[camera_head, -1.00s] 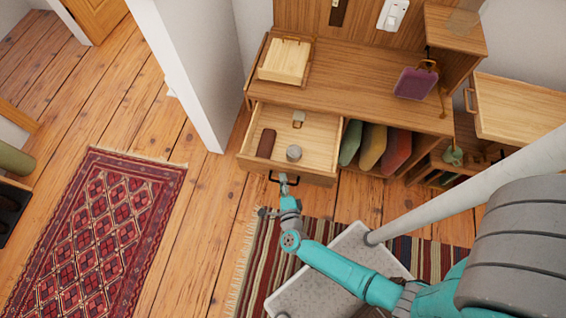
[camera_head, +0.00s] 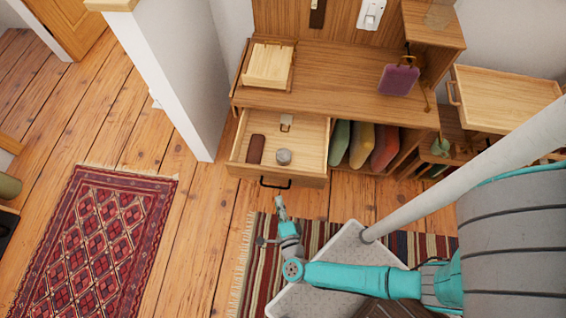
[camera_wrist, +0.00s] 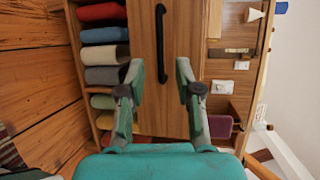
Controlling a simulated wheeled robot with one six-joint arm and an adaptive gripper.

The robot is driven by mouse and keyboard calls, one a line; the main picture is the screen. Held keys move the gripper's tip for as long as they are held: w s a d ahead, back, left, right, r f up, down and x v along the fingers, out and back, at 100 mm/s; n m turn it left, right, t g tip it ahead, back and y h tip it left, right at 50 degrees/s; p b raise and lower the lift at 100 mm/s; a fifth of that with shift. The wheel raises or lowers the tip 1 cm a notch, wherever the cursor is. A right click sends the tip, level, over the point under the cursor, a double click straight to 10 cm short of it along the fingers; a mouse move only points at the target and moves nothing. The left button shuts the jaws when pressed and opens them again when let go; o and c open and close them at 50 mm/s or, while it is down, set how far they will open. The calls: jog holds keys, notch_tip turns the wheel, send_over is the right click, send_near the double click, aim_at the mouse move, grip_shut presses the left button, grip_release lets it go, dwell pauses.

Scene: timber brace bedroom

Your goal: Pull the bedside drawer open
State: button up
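The bedside drawer (camera_head: 305,145) stands pulled out from the wooden unit, its inside in plain view. It holds a dark brown item (camera_head: 256,149), a grey round item (camera_head: 283,156) and a small pale item (camera_head: 286,122). Its black bar handle (camera_head: 275,184) is on the front face. My gripper (camera_head: 281,207) is just in front of the handle, apart from it. The handle (camera_wrist: 160,40) lies beyond the fingertips against the drawer front (camera_wrist: 174,100).
The unit top (camera_head: 340,80) carries a wooden box (camera_head: 268,66) and a purple item (camera_head: 398,80). Folded cloths (camera_head: 361,145) fill a shelf right of the drawer. A white wall end (camera_head: 165,80) stands to the left. Striped (camera_head: 262,250) and red rugs (camera_head: 95,240) cover parts of the floor.

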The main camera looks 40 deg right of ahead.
jog(key=shift+v, duration=2.15)
jog(key=shift+d, duration=0.1)
